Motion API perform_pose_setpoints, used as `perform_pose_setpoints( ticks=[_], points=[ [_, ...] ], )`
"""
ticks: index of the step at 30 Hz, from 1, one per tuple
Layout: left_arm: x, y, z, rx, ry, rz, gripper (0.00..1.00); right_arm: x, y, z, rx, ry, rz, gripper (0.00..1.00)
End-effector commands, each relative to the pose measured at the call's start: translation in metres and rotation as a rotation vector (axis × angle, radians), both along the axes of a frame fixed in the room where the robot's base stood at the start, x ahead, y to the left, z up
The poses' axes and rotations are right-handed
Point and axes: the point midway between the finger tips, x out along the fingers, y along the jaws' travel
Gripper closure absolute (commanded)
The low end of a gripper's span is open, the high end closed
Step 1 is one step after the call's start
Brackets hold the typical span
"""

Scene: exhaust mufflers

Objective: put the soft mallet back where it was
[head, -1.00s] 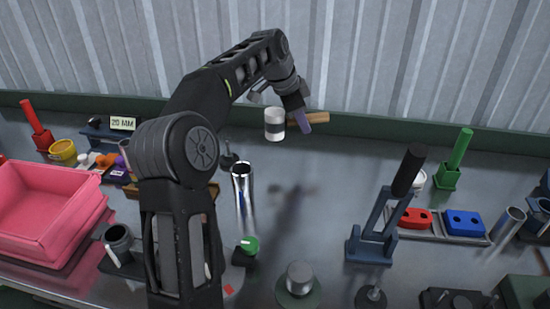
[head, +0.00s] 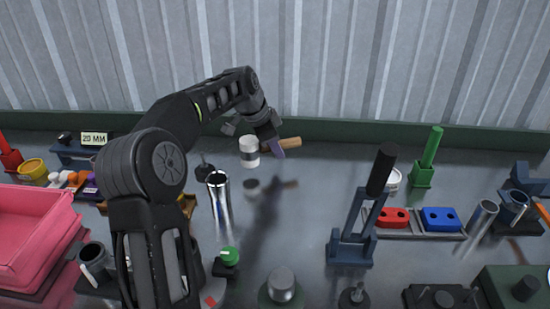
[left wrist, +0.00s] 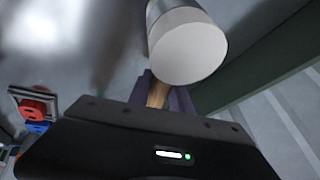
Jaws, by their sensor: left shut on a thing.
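The soft mallet has a white and grey cylindrical head (head: 249,151) and a light wooden handle (head: 309,141). My left gripper (head: 277,149) is shut on the handle, close to the head. The mallet hangs above the bench towards the back, its handle roughly level and pointing right, with a shadow on the bench below it. In the left wrist view the mallet's pale round face (left wrist: 188,54) is near, and the handle (left wrist: 157,94) runs between the purple fingers. My right gripper is not in view.
A shiny upright tube (head: 218,195) stands in front of the mallet. A blue stand with a black lever (head: 352,240) is to the right, and a green post (head: 430,155) is farther right. Pink bins (head: 30,240) are at left.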

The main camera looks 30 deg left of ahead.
Motion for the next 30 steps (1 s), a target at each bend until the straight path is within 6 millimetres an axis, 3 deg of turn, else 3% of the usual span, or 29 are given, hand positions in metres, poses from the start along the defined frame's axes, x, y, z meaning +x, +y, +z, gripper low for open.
perform_pose_setpoints(
  ticks=[5,13,25,26,30],
  points=[
    [0.000,0.000,-0.003,0.001,-0.001,0.000,1.00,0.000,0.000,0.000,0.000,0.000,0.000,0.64],
    [-0.001,0.000,-0.035,0.000,0.000,0.001,1.00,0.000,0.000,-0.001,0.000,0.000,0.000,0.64],
    [0.000,0.000,-0.040,0.001,-0.002,0.001,1.00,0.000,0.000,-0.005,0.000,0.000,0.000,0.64],
    [0.000,0.000,-0.041,0.000,0.000,0.000,0.74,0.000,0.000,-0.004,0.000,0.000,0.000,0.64],
    [0.000,0.000,-0.040,0.000,0.000,0.000,0.63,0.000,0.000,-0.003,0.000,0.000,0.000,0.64]
  ],
)
